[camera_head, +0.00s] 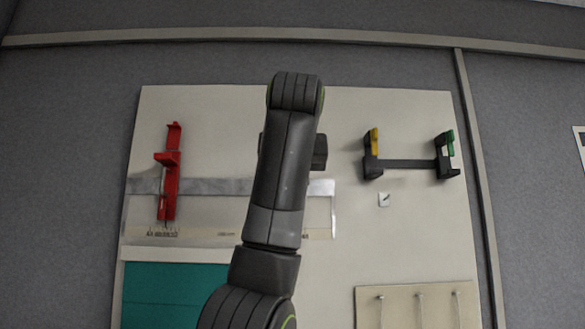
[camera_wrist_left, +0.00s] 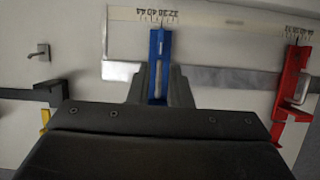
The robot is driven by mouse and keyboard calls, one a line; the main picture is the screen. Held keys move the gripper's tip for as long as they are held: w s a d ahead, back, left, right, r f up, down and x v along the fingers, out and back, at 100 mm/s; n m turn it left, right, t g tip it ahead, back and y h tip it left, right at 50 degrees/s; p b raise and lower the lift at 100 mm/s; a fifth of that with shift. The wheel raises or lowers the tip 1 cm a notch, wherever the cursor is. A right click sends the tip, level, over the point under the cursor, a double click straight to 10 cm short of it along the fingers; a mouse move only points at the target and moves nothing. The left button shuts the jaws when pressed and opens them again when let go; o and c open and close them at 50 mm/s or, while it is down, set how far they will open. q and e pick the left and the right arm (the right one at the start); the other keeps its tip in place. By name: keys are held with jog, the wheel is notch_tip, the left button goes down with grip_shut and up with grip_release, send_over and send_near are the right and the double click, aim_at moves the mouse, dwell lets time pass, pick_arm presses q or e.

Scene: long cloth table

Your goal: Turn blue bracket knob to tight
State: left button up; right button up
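The blue bracket (camera_wrist_left: 161,46) stands upright on a grey rail in the left wrist view, below a printed number scale (camera_wrist_left: 158,16). The two dark fingers of my left gripper (camera_wrist_left: 158,82) lie one on each side of its lower part, very near it. A pale strip shows on the bracket between the fingers. I cannot make out the knob, nor whether the fingers press on anything. In the head view my left arm covers the blue bracket, and only edges of the gripper body (camera_head: 320,151) show. My right gripper is in neither view.
A red bracket (camera_head: 171,185) sits on the rail (camera_head: 216,187) to the left, also seen in the wrist view (camera_wrist_left: 292,84). A black holder (camera_head: 408,164) with yellow and green parts is at right. A teal panel (camera_head: 172,292) and a pegged board (camera_head: 400,308) are below.

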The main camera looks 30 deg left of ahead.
pick_arm(q)
jog(key=b+v, duration=0.3)
jog(key=v, duration=0.4)
jog(key=shift+s+r, duration=0.15)
jog(key=shift+s, duration=0.15)
jog(key=shift+w+d, duration=0.1)
